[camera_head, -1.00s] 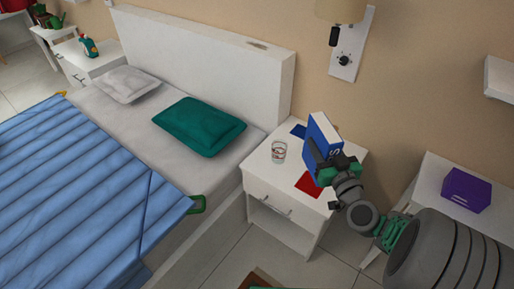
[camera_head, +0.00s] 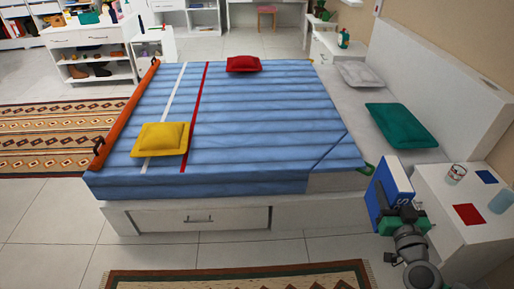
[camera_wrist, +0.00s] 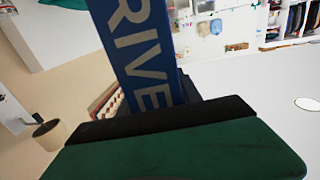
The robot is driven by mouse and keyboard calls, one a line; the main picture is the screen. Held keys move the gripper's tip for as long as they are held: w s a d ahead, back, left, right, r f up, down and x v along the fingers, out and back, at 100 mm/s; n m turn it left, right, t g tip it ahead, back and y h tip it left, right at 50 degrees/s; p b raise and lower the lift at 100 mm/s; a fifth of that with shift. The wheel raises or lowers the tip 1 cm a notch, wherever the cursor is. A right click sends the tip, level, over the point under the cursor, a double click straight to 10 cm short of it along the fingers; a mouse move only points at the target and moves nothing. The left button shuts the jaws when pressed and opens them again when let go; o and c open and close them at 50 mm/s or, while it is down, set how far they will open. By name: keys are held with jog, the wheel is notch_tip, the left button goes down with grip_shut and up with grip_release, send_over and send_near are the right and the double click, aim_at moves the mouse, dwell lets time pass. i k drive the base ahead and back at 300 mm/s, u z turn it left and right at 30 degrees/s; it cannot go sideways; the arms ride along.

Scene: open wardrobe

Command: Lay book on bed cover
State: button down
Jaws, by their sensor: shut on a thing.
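My gripper (camera_head: 407,219) is shut on a blue book (camera_head: 394,185) with white lettering on its spine. The book is held upright in the air, left of the nightstand and near the bed's front right corner. In the wrist view the book (camera_wrist: 143,50) rises from the green and black finger, its lower end hidden by the finger. The blue quilted bed cover (camera_head: 250,115) lies over most of the bed, to the left of my gripper. Its near right corner is cut off by a diagonal seam.
A yellow pillow (camera_head: 160,139) and a red pillow (camera_head: 243,64) lie on the cover. A green pillow (camera_head: 401,125) and a white pillow (camera_head: 359,74) lie at the headboard. The nightstand (camera_head: 440,192) bears a glass (camera_head: 456,174). Much of the cover's middle is clear.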

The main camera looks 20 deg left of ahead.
aim_at(256, 147)
jog(key=u, duration=0.85)
jog(key=i, duration=1)
jog(key=u, duration=0.95)
jog(key=i, duration=0.65)
jog(key=u, duration=0.15)
